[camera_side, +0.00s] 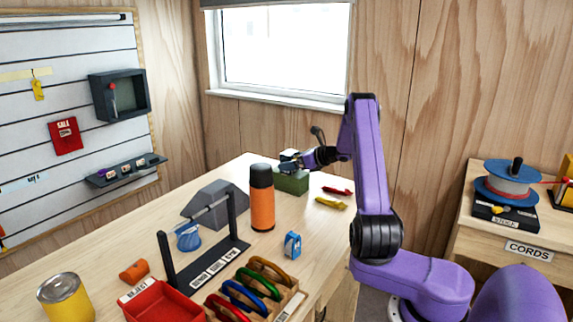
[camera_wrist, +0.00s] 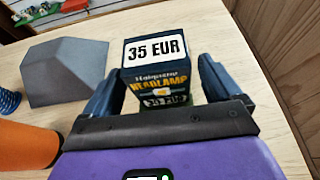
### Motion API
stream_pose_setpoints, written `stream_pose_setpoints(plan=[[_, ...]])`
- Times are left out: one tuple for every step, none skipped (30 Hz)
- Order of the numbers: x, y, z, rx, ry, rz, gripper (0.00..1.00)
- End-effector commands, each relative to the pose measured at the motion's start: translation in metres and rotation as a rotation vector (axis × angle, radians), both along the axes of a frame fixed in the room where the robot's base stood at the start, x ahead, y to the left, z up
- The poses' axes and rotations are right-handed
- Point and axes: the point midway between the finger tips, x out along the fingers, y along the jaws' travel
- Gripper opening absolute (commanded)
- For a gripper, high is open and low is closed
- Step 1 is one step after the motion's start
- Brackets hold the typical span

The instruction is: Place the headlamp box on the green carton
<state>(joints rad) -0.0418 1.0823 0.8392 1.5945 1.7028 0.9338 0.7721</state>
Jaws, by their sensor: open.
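The headlamp box (camera_wrist: 158,79) is dark with yellow lettering and a white price label on top. It stands between the spread fingers of my gripper (camera_wrist: 158,62) in the wrist view; the right finger is apart from it, and contact on the left is unclear. In the side view my gripper (camera_side: 291,164) is over the green carton (camera_side: 291,183) on the bench. The box (camera_side: 287,153) is there mostly hidden by my gripper, appearing to rest on the carton. A little green shows below the box in the wrist view. My gripper is open.
An orange bottle (camera_side: 262,205) stands left of the carton, with a grey angular block (camera_side: 215,203) beyond it. Red and yellow small items (camera_side: 331,203) lie to the right. A dark rack (camera_side: 207,260), a blue item (camera_side: 292,244) and a red tray (camera_side: 160,302) are nearer.

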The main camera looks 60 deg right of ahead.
Motion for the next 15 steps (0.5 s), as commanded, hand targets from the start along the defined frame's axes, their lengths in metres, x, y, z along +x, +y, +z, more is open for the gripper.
stream_pose_setpoints(plan=[[-0.011, -0.002, 0.005, -0.002, 0.0, -0.005, 0.91], [-0.017, -0.002, 0.008, 0.0, 0.0, -0.004, 0.91], [-0.025, -0.001, 0.011, 0.0, -0.001, -0.005, 0.91], [-0.03, -0.002, 0.013, 0.0, 0.0, -0.005, 0.91], [-0.036, -0.002, 0.015, -0.001, 0.0, -0.004, 0.91], [-0.042, -0.001, 0.018, -0.001, -0.001, -0.004, 0.91], [-0.047, -0.001, 0.02, -0.001, -0.001, -0.004, 0.91], [-0.052, -0.001, 0.022, -0.002, -0.001, -0.004, 0.91], [-0.057, -0.001, 0.024, -0.001, 0.0, -0.003, 0.91], [-0.061, -0.001, 0.026, -0.001, -0.001, -0.003, 0.91], [-0.065, -0.001, 0.027, -0.001, -0.001, -0.003, 0.91], [-0.068, -0.001, 0.028, 0.0, -0.001, -0.003, 0.91], [-0.071, -0.001, 0.029, -0.001, 0.0, -0.002, 0.91], [-0.073, -0.001, 0.03, -0.001, 0.0, -0.002, 0.91], [-0.075, 0.0, 0.031, -0.001, 0.0, -0.001, 0.91]])
